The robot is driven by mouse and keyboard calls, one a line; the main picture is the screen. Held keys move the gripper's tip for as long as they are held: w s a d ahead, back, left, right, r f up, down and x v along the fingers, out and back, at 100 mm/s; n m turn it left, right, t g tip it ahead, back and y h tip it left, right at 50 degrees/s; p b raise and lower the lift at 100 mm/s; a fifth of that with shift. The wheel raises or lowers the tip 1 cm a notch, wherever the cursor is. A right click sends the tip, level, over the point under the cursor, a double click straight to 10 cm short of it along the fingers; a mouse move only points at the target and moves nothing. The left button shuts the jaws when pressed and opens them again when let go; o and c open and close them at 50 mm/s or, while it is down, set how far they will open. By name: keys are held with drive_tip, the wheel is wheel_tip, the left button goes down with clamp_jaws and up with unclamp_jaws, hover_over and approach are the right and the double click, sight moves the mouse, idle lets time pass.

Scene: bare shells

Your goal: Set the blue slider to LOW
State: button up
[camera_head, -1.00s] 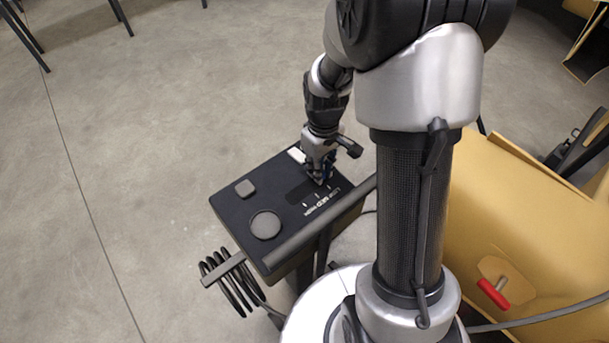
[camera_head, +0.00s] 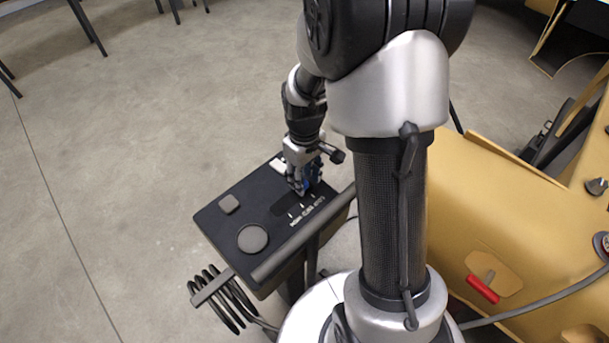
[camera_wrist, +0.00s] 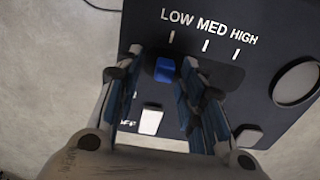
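The blue slider (camera_wrist: 165,70) sits in its slot on the black control panel (camera_wrist: 262,20). In the wrist view it lines up with the LOW tick, at the left end of the LOW, MED, HIGH row. My gripper (camera_wrist: 167,80) is open, one finger on each side of the slider, with a visible gap to the right finger. Whether the left finger touches it, I cannot tell. In the head view my gripper (camera_head: 302,188) is down over the far part of the panel (camera_head: 215,215) and mostly hides the slider.
A white rocker switch (camera_wrist: 151,120) marked OFF is between my fingers in the wrist view. A round grey knob (camera_head: 252,239) and a square button (camera_head: 229,204) are on the panel. A coiled cable (camera_head: 222,300) hangs beside it. A yellow cabinet (camera_head: 500,220) stands right.

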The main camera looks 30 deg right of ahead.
wheel_tip(320, 180, up, 12)
idle(0.4)
idle(0.4)
